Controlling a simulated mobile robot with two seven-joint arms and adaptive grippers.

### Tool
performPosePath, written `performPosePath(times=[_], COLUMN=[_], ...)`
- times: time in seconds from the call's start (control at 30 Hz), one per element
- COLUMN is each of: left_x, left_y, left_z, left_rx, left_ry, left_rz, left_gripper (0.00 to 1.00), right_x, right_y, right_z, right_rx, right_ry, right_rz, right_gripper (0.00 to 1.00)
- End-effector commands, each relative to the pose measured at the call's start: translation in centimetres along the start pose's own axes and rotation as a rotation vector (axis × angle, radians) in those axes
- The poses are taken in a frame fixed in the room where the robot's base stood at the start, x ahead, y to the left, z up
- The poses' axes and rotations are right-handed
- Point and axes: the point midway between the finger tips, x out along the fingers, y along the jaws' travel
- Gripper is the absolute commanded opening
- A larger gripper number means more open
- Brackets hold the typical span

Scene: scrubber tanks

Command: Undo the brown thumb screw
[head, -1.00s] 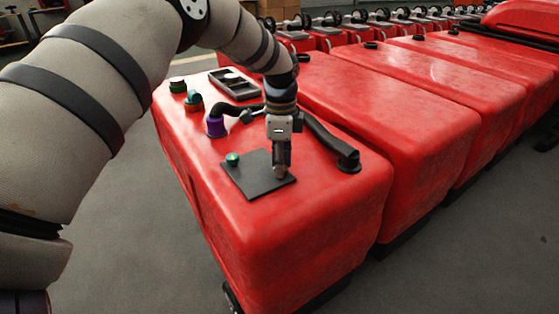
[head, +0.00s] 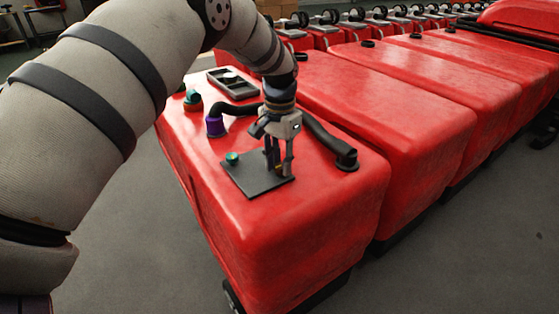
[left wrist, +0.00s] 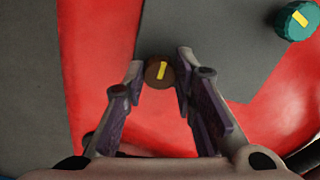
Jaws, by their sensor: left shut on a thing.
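The brown thumb screw (left wrist: 159,74), a round knob with a yellow mark on top, sits at the edge of the dark plate (head: 250,180) on the nearest red tank. My left gripper (head: 278,173) points down at the plate's right corner. In the left wrist view its two fingertips (left wrist: 160,70) are on either side of the screw and shut on it. In the head view the fingers hide most of the screw. A teal thumb screw (head: 232,158) is at the plate's left corner; it also shows in the left wrist view (left wrist: 296,20). My right gripper is not in view.
Behind the plate are a purple-collared black hose (head: 215,125), a black elbow pipe (head: 335,147), a teal and orange cap (head: 192,100) and a dark tray (head: 232,84). More red tanks (head: 390,100) stand to the right. The tank's front top is clear.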

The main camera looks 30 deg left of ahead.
Motion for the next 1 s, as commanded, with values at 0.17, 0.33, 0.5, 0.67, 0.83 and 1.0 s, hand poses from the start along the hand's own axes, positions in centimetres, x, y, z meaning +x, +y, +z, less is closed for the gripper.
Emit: performPosePath(times=[0.17,0.33,0.5,0.67,0.83,1.0], left_x=[0.41,0.48,0.54,0.62,0.69,0.76], left_y=[0.13,0.14,0.20,0.24,0.32,0.33], left_z=[0.15,0.18,0.20,0.21,0.21,0.22], left_rx=[-0.165,-0.327,-0.488,-0.640,-0.802,-0.957], left_ry=[-0.008,-0.009,-0.011,-0.012,-0.014,-0.016], left_rz=[0.001,0.000,-0.001,-0.001,-0.002,-0.003], left_gripper=[0.00,0.00,0.00,0.00,0.00,0.00], right_x=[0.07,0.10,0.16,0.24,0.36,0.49], right_y=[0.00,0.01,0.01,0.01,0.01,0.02], right_z=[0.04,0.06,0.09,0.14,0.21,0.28], right_rx=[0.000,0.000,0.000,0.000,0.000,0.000], right_ry=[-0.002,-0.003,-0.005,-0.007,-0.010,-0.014], right_rz=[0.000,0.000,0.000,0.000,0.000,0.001], right_gripper=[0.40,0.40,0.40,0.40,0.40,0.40])
